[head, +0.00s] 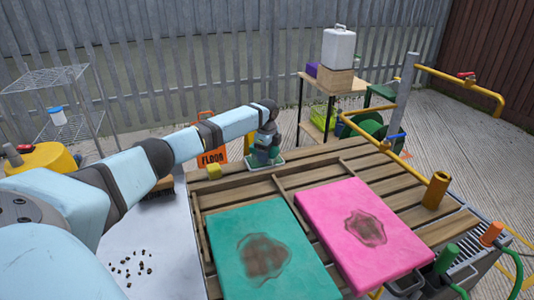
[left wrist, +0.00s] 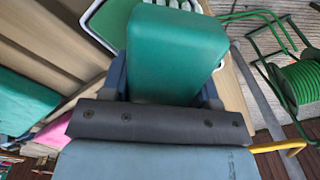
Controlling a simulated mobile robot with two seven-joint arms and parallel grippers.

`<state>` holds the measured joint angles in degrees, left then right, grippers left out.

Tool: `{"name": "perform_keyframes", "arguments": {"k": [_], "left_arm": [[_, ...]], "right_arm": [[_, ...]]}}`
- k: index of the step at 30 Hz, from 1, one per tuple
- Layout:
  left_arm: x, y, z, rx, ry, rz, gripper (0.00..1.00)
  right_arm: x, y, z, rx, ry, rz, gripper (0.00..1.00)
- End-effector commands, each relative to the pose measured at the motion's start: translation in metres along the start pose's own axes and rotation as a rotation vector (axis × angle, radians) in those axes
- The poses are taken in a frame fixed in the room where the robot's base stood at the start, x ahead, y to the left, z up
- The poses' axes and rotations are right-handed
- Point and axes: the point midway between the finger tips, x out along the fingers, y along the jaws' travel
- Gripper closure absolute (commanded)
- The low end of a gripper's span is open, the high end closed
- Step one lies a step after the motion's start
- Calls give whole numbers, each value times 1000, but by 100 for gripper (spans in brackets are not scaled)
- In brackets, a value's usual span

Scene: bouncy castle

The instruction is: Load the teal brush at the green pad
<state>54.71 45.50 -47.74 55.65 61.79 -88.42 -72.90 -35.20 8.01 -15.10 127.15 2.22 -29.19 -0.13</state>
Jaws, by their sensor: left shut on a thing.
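My left gripper (head: 265,147) is at the far edge of the slatted wooden table, pointing down over a small pale-rimmed tray (head: 278,161). In the left wrist view it is shut on the teal brush (left wrist: 176,50), a rounded teal block between its dark blue fingers. The green pad (left wrist: 108,20) lies in its white-rimmed tray just beyond and beside the brush, which hides part of it. I cannot tell whether the brush touches the pad. My right gripper is out of view.
A teal slab (head: 235,225) and a pink slab (head: 330,205), each with a brown stain, lie on the slatted table (head: 340,165). A yellow block (head: 214,172) sits left of the tray.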

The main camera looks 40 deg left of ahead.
Motion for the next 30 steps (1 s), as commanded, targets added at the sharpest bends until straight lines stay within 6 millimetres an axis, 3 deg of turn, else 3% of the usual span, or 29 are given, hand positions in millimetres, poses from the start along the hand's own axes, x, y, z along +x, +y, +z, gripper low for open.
{"name": "perform_keyframes", "arguments": {"k": [14, 15, 30], "left_arm": [[2, 1, 0, 1, -1, 3, 64], [-8, 1, 0, 0, -1, 2, 64], [-49, 0, 0, 0, 0, 2, 64]], "right_arm": [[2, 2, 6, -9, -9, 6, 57], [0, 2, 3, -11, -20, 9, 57], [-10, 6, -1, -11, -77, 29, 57]]}}
